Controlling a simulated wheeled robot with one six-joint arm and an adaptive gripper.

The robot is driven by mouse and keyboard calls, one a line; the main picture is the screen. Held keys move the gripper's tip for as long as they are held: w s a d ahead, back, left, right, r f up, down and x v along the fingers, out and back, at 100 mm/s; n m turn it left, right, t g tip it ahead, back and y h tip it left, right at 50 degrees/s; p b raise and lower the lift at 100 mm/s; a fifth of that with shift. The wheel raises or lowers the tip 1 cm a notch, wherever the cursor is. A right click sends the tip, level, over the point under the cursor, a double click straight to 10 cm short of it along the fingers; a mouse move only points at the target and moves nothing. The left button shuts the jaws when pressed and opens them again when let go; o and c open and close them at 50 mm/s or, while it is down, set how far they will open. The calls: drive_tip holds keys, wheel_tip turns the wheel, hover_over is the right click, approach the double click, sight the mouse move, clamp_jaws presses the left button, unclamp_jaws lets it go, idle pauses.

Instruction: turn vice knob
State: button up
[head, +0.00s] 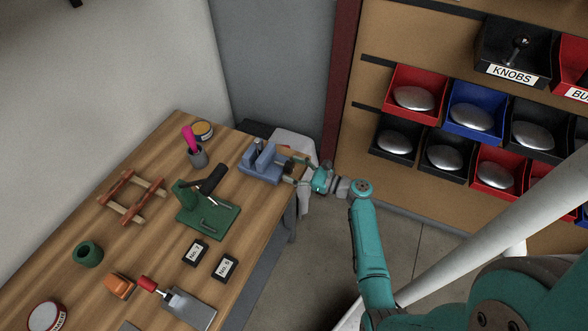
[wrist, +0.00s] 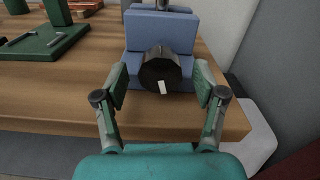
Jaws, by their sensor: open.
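The blue vice (head: 262,161) sits at the right end of the wooden workbench, near its edge. In the wrist view the vice (wrist: 160,30) stands straight ahead, with its round black knob (wrist: 160,72) facing me; the knob has a small white mark on its lower face. My gripper (wrist: 161,82) is open, with one finger on each side of the knob. Small gaps seem to show between the fingers and the knob. In the head view my gripper (head: 291,168) is at the vice's right side and the knob is hard to make out.
The workbench (head: 150,160) holds a green stand (head: 208,215) left of the vice, a grey cup (head: 197,157) with a pink-handled tool, and two number plates. Wall bins (head: 415,92) are at the right. Open floor lies right of the bench.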

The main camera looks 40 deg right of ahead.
drive_tip(key=c, duration=1.1)
drive_tip(key=shift+c, duration=0.2)
